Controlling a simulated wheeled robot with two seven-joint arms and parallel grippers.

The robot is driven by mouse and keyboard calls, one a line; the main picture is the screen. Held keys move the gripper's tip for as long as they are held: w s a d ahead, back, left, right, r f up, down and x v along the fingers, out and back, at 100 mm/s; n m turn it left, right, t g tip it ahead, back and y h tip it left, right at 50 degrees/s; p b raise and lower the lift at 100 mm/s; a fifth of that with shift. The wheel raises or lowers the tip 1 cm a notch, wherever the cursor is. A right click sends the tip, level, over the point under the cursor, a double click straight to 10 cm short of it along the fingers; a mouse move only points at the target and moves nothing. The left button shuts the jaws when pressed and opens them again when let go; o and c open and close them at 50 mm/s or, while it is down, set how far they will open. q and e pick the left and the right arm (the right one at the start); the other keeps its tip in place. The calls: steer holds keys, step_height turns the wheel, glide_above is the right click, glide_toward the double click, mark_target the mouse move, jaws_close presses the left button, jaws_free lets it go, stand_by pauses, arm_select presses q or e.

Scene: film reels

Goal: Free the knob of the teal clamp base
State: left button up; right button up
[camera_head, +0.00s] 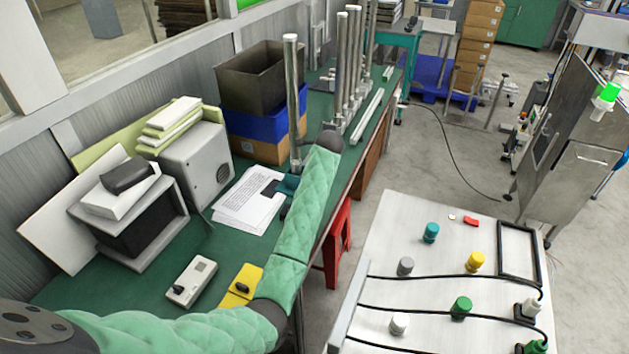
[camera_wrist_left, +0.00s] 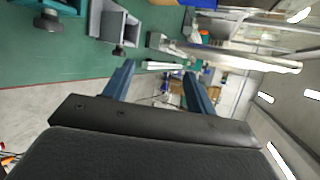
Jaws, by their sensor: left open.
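The teal clamp base (camera_head: 288,184) stands on the green bench near its front edge, with an upright metal post (camera_head: 292,100) rising from it. Its dark knob (camera_head: 284,211) shows low beside my left forearm, which partly covers that area. In the left wrist view the teal base (camera_wrist_left: 68,6) and its black knob (camera_wrist_left: 47,20) are cut by the top left edge. The fingers do not show clearly in the head view. My right gripper is not in view.
A grey clamp base (camera_wrist_left: 115,24) with its own knob (camera_wrist_left: 118,50) is beside the teal one. Several metal posts (camera_head: 352,65) stand farther back. Printed sheets (camera_head: 248,200) lie left of the teal base. A red stool (camera_head: 338,240) is below the bench edge.

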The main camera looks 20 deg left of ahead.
arm_select(q)
steer(key=w+d+r+m, duration=0.2)
steer(key=w+d+r, duration=0.7)
steer(key=w+r, duration=0.4)
step_height(320, 180, down, 9)
steer(key=w+m+g+y, duration=0.1)
steer(key=w+g, duration=0.2)
steer(key=g, duration=0.1)
steer(key=s+a+f+g+y, duration=0.1)
steer(key=s+a+f+g, duration=0.2)
steer(key=s+f, duration=0.2)
steer(key=s+a+f+g+y+b, duration=0.1)
steer(key=s+a+f+g, duration=0.2)
steer(key=s+f, duration=0.3)
steer(key=s+a+f+g+y+b, duration=0.1)
steer(key=s+a+f+g, duration=0.2)
steer(key=f, duration=0.8)
steer(key=shift+s+a+f+m+g, duration=0.15)
steer(key=shift+s+a+m+g, duration=0.05)
steer(key=shift+s+a, duration=0.45)
steer(key=shift+s+a+f+m+g, duration=0.1)
steer(key=shift+s+a+m+g, duration=0.1)
steer(key=shift+s+a, duration=0.4)
steer(key=shift+a+f, duration=0.45)
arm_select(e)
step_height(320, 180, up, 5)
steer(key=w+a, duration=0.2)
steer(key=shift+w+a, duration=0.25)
